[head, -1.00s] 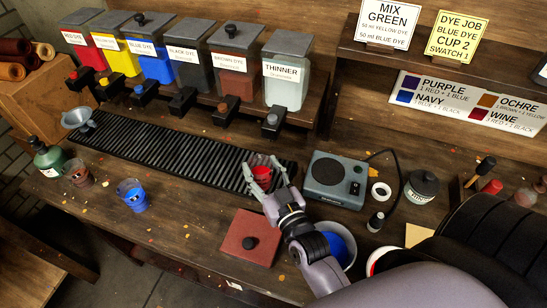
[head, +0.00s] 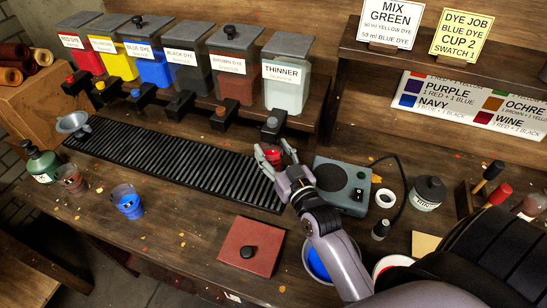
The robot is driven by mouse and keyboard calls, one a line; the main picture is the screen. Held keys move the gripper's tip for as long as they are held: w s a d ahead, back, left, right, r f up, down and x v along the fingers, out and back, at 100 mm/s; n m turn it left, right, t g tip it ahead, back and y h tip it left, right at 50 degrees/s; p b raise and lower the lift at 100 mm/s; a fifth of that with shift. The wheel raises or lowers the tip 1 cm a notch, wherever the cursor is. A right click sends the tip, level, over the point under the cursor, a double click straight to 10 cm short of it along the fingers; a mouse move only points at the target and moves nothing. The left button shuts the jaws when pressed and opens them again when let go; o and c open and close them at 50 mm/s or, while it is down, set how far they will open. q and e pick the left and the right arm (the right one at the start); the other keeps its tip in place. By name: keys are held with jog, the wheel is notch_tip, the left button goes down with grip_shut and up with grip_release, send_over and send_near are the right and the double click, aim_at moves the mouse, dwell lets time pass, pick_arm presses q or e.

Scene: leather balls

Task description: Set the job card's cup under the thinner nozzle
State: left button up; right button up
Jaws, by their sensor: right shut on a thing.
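My right gripper (head: 272,156) is shut on a small cup with red in it (head: 271,153). It holds the cup over the right end of the black ribbed drip tray (head: 190,168), just below and in front of the thinner nozzle (head: 270,124). I cannot tell whether the cup touches the tray. The thinner tank (head: 286,90) is the rightmost of the row. The yellow job card (head: 462,36) reads blue dye, cup 2, swatch 1. A blue cup (head: 127,204) and a reddish-brown cup (head: 71,181) stand on the bench at left. The cups' numbers are unreadable. My left gripper is out of view.
A grey-green scale-like device (head: 342,183) stands close right of my gripper. A red lidded square (head: 251,244) and a bucket of blue (head: 317,266) are in front. The front-left bench is mostly clear.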

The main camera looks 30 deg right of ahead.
jog(key=shift+f, duration=0.55)
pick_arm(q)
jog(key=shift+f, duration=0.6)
pick_arm(e)
jog(key=shift+s+a+r, duration=0.1)
jog(key=shift+a, duration=0.05)
pick_arm(q)
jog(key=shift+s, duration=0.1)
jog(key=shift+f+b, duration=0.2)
jog(key=shift+b, duration=0.2)
pick_arm(e)
jog(key=shift+f, duration=0.5)
jog(key=shift+f, duration=0.1)
jog(key=o, duration=1.3)
jog(key=shift+o, duration=0.2)
